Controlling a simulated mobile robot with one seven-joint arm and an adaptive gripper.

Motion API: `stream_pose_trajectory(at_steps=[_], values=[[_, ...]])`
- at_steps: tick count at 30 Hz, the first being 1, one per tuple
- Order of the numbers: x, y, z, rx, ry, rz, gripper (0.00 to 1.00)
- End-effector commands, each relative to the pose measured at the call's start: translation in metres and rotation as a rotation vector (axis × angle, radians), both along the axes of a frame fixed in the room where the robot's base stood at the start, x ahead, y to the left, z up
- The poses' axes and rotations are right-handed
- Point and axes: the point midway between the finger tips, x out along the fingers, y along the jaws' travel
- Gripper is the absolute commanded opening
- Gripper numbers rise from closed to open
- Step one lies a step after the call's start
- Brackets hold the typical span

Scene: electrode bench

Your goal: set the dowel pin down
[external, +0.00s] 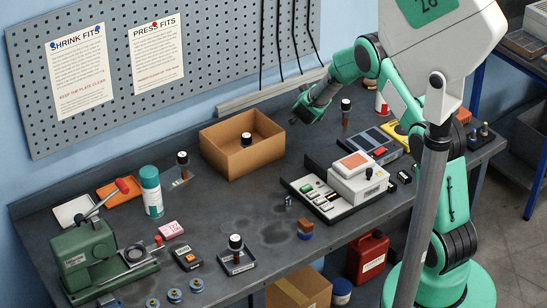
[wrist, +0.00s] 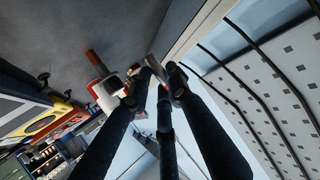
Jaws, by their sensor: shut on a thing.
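My gripper (external: 299,114) is raised above the back of the bench, to the right of the open cardboard box (external: 238,152) and in front of the pegboard's lower edge. In the wrist view, the gripper's dark fingers (wrist: 154,82) close in on a small grey metallic piece (wrist: 154,68), which I take to be the dowel pin. It is tilted and its lower part is hidden by the fingers. The pin is too small to make out in the external view. I cannot see it touching the bench.
The box holds a black-capped item. A white device (external: 358,180) on a black tray (external: 290,182) is in front. A green press (external: 88,258) stands front left. Bare bench lies in the middle.

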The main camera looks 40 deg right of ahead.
Motion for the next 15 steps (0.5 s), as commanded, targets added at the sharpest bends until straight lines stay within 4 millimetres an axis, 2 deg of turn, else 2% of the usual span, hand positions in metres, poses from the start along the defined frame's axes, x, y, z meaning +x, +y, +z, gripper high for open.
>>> stream_pose_trajectory(at_steps=[8, 15], values=[[0.000, 0.000, 0.044, 0.000, -0.004, -0.001, 0.00], [0.016, 0.053, 0.050, -0.001, -0.001, 0.112, 0.00]])
